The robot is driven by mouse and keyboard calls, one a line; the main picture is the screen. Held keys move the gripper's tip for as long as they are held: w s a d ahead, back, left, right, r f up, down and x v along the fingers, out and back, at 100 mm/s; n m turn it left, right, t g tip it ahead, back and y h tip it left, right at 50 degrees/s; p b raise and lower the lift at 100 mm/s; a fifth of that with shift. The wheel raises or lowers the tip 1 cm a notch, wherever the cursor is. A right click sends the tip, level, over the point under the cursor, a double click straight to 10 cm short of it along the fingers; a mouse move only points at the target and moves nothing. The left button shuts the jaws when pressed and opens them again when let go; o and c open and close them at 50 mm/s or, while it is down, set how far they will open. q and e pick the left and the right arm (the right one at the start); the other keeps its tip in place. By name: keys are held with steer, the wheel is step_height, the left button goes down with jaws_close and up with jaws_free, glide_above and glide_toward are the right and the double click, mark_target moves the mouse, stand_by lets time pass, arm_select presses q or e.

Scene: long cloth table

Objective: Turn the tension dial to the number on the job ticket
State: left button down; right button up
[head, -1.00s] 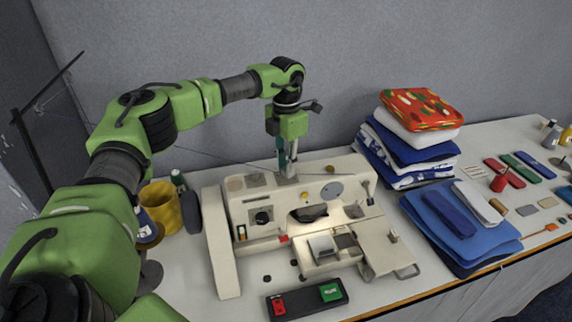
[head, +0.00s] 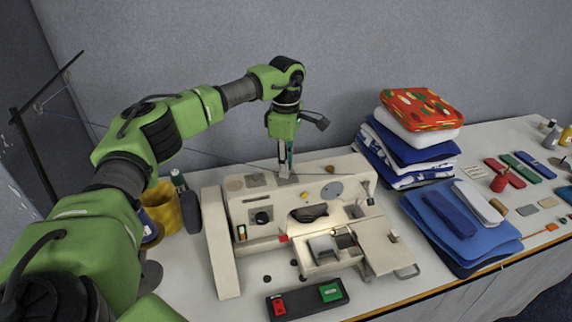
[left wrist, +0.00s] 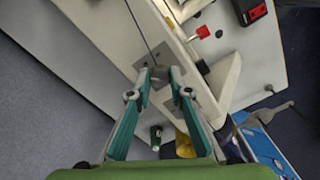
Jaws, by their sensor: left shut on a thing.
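The cream sewing machine (head: 285,207) stands on the table in the head view, and part of it shows in the left wrist view (left wrist: 228,82). My left gripper (head: 286,172) points down at the machine's top edge. In the left wrist view its fingers (left wrist: 160,78) are shut on a small grey part, apparently the tension dial (left wrist: 160,83). The fingers mostly hide this part, and no number on it is legible. I cannot make out a job ticket for sure. My right gripper is not in view.
A red and green switch box (head: 307,298) lies before the machine. Folded fabrics (head: 415,140) are stacked to the right, with blue cloths (head: 468,236) in front. A thin thread runs from the stand (head: 38,160) toward the machine.

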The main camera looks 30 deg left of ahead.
arm_select(q)
steer(key=m, duration=0.7)
steer(key=shift+w+r, duration=0.1)
steer(key=shift+r, duration=0.05)
steer(key=m, duration=0.4)
steer(key=shift+m, duration=1.6)
steer(key=c, duration=1.8)
jaws_free()
steer(key=shift+c, duration=0.2)
step_height(320, 180, up, 12)
